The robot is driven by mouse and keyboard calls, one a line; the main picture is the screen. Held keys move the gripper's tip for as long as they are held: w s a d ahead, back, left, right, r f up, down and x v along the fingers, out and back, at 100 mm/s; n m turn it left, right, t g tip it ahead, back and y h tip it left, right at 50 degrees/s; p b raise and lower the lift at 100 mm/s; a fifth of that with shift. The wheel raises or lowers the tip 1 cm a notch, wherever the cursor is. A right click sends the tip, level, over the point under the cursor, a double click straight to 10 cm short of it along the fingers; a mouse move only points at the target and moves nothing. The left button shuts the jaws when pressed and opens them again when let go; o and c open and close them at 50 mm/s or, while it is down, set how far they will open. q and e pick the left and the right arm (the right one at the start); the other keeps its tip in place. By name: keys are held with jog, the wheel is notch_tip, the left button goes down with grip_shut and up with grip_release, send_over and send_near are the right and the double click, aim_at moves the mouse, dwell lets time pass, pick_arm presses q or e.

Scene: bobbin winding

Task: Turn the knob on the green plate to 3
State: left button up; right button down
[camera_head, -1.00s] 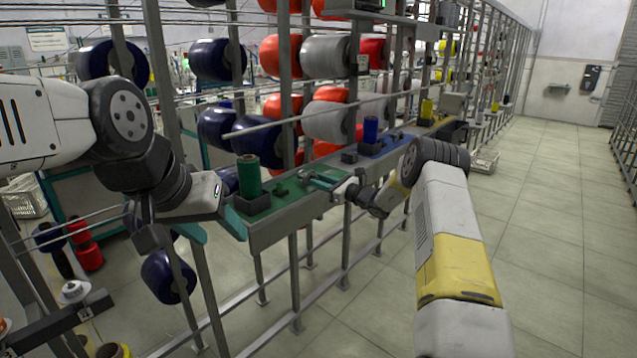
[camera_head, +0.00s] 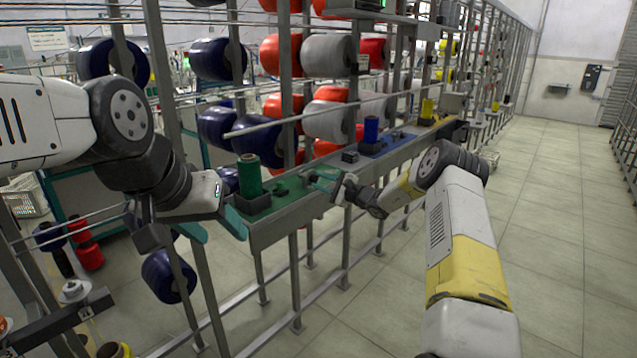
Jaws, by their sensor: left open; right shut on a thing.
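The green plate (camera_head: 283,206) lies on the long grey rail, with a green bobbin (camera_head: 249,172) standing at its left end and a small dark green part (camera_head: 281,190) beside it. My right gripper (camera_head: 322,178) is at the right end of the green plate, shut on the knob there.
Further along the rail are a blue plate (camera_head: 384,145) with a blue bobbin (camera_head: 371,130) and a yellow bobbin (camera_head: 427,109). Large spools hang on the metal rack behind. The tiled floor (camera_head: 560,220) at the right is clear.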

jog(key=shift+n, duration=0.5)
jog(key=c, duration=1.1)
grip_release()
jog(key=v, duration=0.8)
jog(key=shift+a, duration=0.1)
